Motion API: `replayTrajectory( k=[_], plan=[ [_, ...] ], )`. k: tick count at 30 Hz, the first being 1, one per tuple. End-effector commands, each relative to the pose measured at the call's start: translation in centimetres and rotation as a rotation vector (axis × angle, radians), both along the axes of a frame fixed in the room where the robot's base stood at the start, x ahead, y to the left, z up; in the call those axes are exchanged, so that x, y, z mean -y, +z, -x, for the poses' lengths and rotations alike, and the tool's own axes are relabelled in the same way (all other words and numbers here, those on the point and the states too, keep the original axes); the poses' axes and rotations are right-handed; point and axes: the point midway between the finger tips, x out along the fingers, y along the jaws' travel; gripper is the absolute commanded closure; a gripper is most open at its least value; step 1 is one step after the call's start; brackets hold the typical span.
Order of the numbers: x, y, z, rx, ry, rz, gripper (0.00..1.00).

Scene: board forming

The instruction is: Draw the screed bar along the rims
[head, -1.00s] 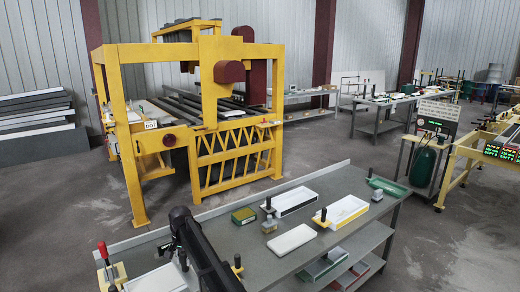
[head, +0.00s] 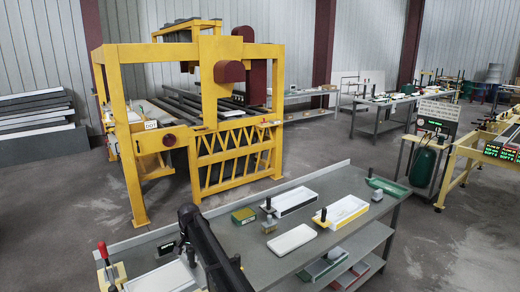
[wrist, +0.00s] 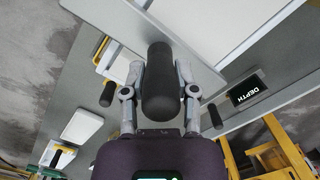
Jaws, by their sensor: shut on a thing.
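My gripper (wrist: 160,78) shows in the wrist view, its two fingers closed on either side of a black upright handle (wrist: 158,58). This handle appears to belong to the screed bar (wrist: 108,28), a pale flat strip running diagonally beneath it. A large pale tray (wrist: 215,22) lies alongside the bar at the top of the wrist view. Whether the bar touches the tray's rims cannot be told. In the head view, the tray (head: 163,279) shows partly at the bottom left, behind my arm. The gripper and bar are hidden there.
A black DEPTH display (wrist: 247,90) stands beside the tray. The grey bench (head: 345,178) also carries a white slab (head: 292,240), a white tray (head: 295,202), a yellow-ended tray (head: 341,212) and a green box (head: 243,215). A red-topped clamp (head: 103,253) stands at the left.

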Motion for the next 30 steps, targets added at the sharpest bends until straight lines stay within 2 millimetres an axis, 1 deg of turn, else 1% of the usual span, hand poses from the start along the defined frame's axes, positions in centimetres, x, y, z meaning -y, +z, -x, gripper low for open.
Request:
replayTrajectory(
  k=[6, 15, 30],
  plan=[
    [1.3, -0.1, -1.1, 0.000, -0.002, 0.000, 1.00],
    [2.7, -0.1, -2.2, 0.000, -0.001, 0.000, 1.00],
    [3.0, -0.1, -2.4, 0.000, -0.001, 0.000, 1.00]
  ],
)
